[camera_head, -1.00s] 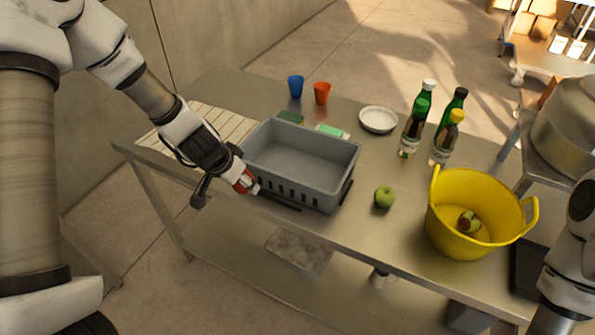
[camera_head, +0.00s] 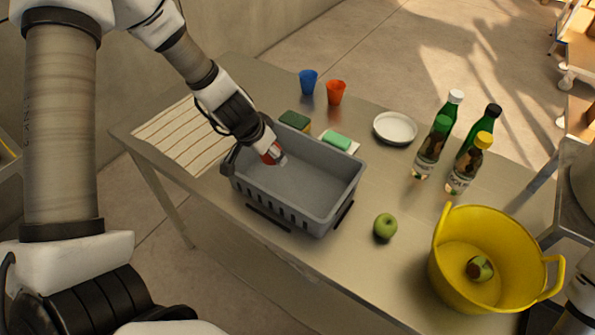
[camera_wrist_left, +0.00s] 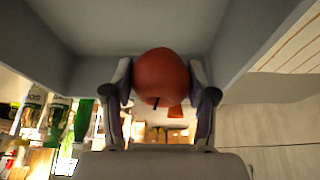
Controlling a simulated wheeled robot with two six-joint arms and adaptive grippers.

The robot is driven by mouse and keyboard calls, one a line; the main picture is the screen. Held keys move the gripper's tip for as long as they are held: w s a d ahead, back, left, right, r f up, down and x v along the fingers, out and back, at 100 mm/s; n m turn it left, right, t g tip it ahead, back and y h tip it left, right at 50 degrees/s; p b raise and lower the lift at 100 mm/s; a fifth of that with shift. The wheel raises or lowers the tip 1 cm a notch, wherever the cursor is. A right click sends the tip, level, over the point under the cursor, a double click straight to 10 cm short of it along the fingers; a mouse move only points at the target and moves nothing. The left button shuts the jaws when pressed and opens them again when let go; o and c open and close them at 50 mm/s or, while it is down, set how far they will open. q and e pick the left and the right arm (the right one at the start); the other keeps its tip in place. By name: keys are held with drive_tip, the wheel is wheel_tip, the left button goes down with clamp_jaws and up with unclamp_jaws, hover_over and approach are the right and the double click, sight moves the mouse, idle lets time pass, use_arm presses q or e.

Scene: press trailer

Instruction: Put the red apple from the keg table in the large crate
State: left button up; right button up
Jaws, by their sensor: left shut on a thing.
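The red apple (camera_head: 271,153) is mostly hidden by my left gripper (camera_head: 274,157) in the head view. The left wrist view shows the apple (camera_wrist_left: 161,74) clearly between the two fingers of my left gripper (camera_wrist_left: 160,88), which is shut on it. The large grey crate (camera_head: 322,207) stands on the metal table. My left gripper reaches in over its left end, with the apple within the crate's opening. Grey crate walls (camera_wrist_left: 42,50) surround the apple in the wrist view. My right gripper is out of view; only part of that arm shows at the lower right edge.
A green apple (camera_head: 385,226) sits right of the crate. A yellow tub (camera_head: 447,272) with a fruit inside stands further right. Several bottles (camera_head: 432,146), a white plate (camera_head: 395,128), a blue cup (camera_head: 308,82), an orange cup (camera_head: 336,92) and sponges (camera_head: 337,141) lie behind.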

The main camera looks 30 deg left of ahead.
sight(275, 182)
use_arm(q)
drive_tip(key=f+b, duration=0.2)
drive_tip(key=f, duration=0.1)
drive_tip(key=f+b, duration=0.2)
drive_tip(key=f, duration=0.1)
drive_tip(key=f+b, duration=0.2)
drive_tip(key=f, duration=0.1)
drive_tip(key=shift+s, duration=0.35)
drive_tip(key=shift+r, duration=0.15)
drive_tip(key=shift+s+a, duration=0.1)
drive_tip(key=shift+s, duration=0.1)
drive_tip(key=o, duration=1.1)
drive_tip(key=shift+o, duration=1)
drive_tip(key=shift+w+f, duration=0.15)
drive_tip(key=shift+f, duration=0.05)
